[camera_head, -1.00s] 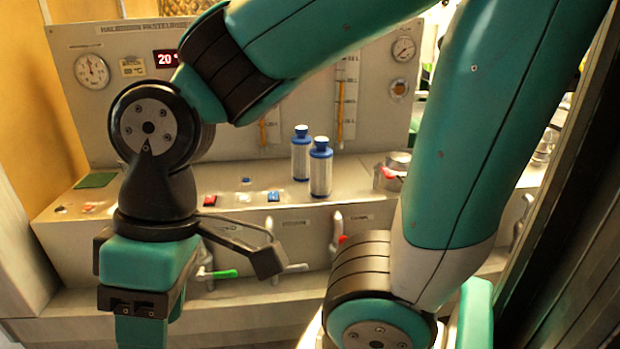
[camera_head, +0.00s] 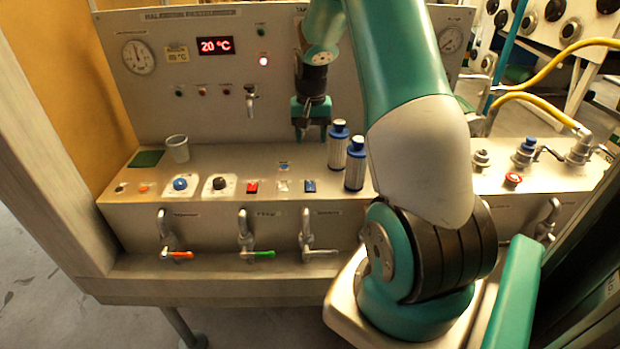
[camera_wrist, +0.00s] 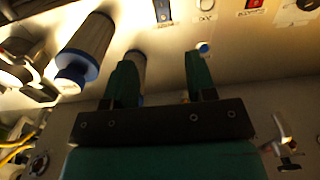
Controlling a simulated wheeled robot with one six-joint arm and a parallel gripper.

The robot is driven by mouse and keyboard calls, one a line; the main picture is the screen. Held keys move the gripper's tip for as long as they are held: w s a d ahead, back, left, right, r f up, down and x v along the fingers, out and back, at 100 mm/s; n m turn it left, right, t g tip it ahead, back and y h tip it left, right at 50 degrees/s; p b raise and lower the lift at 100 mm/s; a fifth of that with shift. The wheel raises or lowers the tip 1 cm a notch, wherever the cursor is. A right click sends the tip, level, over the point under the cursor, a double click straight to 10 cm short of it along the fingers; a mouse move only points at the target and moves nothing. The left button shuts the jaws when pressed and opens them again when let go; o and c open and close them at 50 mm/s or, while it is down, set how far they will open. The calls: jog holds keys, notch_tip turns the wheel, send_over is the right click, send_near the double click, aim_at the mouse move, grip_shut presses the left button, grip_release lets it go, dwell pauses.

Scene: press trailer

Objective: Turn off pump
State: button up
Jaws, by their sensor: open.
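A red rocker switch (camera_head: 252,187) sits on the console's sloping top, with a white switch (camera_head: 283,185) and a blue rocker switch (camera_head: 310,186) to its right. I cannot surely read which one is labelled for the pump. In the wrist view the red switch (camera_wrist: 254,3) is cut by the top edge, and the blue switch (camera_wrist: 162,9) is left of it. My gripper (camera_head: 312,135) is above the back of the console, behind the switches and apart from them. Its two fingers (camera_wrist: 158,72) are spread and empty.
Two blue-capped bottles (camera_head: 346,155) stand close right of my gripper. A grey cup (camera_head: 177,148) is at the left. A tap (camera_head: 250,98) juts from the back panel. Valves with orange (camera_head: 177,254) and green (camera_head: 262,254) handles line the front. A red button (camera_head: 513,180) is at right.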

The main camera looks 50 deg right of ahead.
aim_at(310, 189)
notch_tip(310, 189, down, 16)
jog(key=p, duration=0.4)
jog(key=shift+a, duration=0.1)
